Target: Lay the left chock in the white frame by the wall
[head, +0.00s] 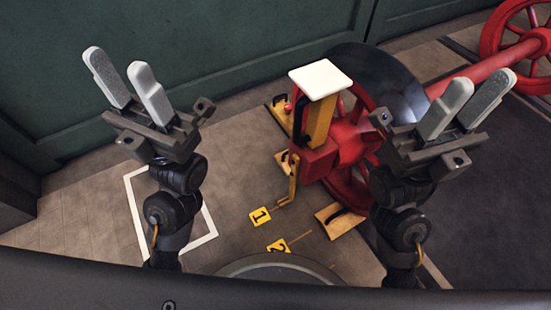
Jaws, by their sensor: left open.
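The white frame (137,223) is an outline on the floor at the left, near the green wall; my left arm covers part of it, and the floor that shows inside is bare. Yellow wooden blocks with dark handles lie by the red wheel: one block (328,215) in front of it, with parts of others (283,160) at its left. I cannot tell for sure which is the left chock. My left gripper (127,82) is open and empty, raised above the frame side. My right gripper (466,103) has its fingers apart and is empty, in front of the wheel.
A red wheelset (352,138) with an axle stands at centre right. A white-topped yellow post (321,79) rises beside it. The green wall (200,60) bounds the back. Floor between frame and tags is clear.

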